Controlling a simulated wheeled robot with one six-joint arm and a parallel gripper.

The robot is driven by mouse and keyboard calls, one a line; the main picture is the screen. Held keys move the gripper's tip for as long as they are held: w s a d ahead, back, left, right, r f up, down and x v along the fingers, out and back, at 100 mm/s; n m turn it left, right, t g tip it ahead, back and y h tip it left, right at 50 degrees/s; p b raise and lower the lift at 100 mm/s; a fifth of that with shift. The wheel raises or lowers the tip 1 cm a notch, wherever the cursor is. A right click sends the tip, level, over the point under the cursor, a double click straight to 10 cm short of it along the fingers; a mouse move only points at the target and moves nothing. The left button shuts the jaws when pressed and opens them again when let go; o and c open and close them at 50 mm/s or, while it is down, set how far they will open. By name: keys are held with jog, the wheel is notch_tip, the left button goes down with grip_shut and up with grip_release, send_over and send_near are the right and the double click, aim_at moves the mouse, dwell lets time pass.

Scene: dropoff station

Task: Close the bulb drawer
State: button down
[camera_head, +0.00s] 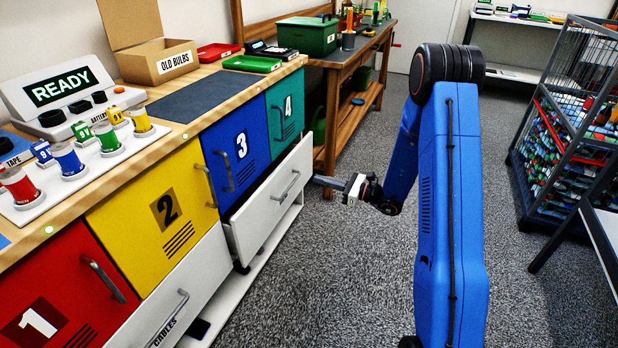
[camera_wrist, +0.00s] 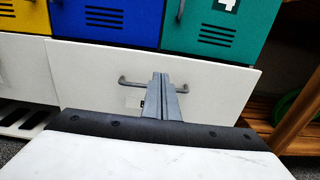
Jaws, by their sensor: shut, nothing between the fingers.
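The white drawer (camera_head: 262,208) under doors 3 and 4 stands partly out, its front forward of the cabinet. It has a grey bar handle (camera_head: 287,187). In the wrist view the drawer front (camera_wrist: 220,92) spans the middle, and my fingers cover part of its handle (camera_wrist: 128,82) and most of a small label, so I cannot read it. My gripper (camera_head: 318,181) is shut and empty, pointing at the drawer front. It also shows in the wrist view (camera_wrist: 164,80), in front of the handle. I cannot tell whether the fingertips touch the drawer.
The CABLES drawer (camera_head: 178,290) to the left sits further back. Doors 1 to 4 are shut above. A wooden workbench (camera_head: 330,130) stands just beyond the cabinet. A wire cage with colourful items (camera_head: 575,130) stands right. Grey carpet (camera_head: 330,270) before the drawers is clear.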

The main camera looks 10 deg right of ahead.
aim_at(282, 168)
jog(key=x, duration=1.3)
jog(key=shift+a, duration=0.1)
jog(key=x, duration=0.4)
jog(key=shift+w+a+f, duration=0.1)
jog(key=shift+a, duration=0.05)
jog(key=shift+w, duration=0.15)
jog(key=shift+r, duration=0.2)
